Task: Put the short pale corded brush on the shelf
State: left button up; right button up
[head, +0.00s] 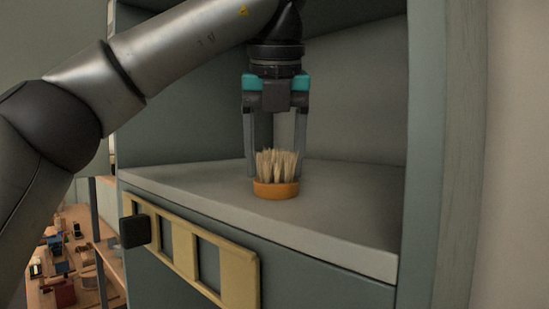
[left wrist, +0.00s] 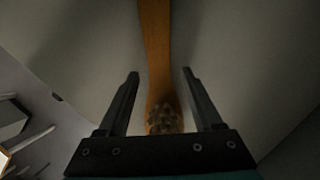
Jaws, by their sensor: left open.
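The brush (head: 276,188) rests on the shelf board (head: 345,222) near its front edge. It has an orange-brown wooden body with pale bristles standing upright. In the left wrist view its long wooden body (left wrist: 158,50) runs up the picture, with the bristle tuft (left wrist: 165,118) at the near end. No cord can be made out. My left gripper (head: 275,172) points down at the brush, its fingers open on either side of it. In the left wrist view gaps show between the fingers (left wrist: 160,75) and the brush. My right gripper is not in view.
The shelf is in a grey-green cabinet with a right side wall (head: 445,150) and a back panel. A pale yellow slotted rail (head: 185,250) with a dark block (head: 135,231) is fixed below the shelf. A cluttered wooden table (head: 70,220) stands lower left. The shelf's right part is clear.

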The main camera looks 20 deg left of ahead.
pick_arm(q)
jog(key=shift+r, duration=0.15)
jog(key=shift+v, duration=3.75)
